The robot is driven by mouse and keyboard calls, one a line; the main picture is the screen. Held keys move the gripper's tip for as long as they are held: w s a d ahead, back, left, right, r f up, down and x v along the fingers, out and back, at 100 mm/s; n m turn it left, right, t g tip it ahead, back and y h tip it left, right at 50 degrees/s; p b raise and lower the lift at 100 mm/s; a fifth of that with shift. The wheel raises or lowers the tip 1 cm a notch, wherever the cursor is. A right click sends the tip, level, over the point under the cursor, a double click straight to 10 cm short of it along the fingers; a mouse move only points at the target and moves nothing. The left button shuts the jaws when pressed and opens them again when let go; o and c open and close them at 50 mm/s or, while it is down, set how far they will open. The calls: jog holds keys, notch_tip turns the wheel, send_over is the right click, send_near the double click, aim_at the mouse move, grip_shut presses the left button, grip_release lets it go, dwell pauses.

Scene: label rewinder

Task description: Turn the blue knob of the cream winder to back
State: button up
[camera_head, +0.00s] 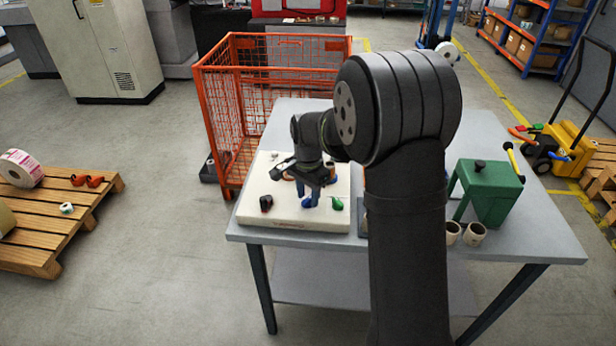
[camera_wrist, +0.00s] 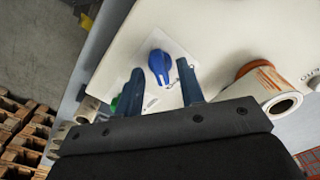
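The cream winder (camera_head: 293,216) lies on the grey table, its top face up. Its blue knob (camera_wrist: 159,65) shows in the wrist view on a pale square plate, its narrow end tilted toward the gripper. My gripper (camera_wrist: 161,68) is open. Its two dark blue fingers stand apart on either side of the knob, with a visible gap each side; contact cannot be seen. In the head view my gripper (camera_head: 309,193) is over the winder's front middle and largely hides the blue knob. A green knob (camera_head: 337,203) sits to the right, a dark red-and-black knob (camera_head: 266,202) to the left.
A roll on a spindle (camera_wrist: 268,88) stands on the winder beside the right finger. An orange wire cage (camera_head: 225,100) stands behind left.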

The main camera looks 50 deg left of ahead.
aim_at(308, 199)
notch_tip(308, 199, up, 17)
dwell(0.4)
dwell(0.5)
notch_tip(308, 199, down, 18)
jog(key=shift+r, duration=0.25)
jog(key=shift+r, duration=0.1)
dwell(0.4)
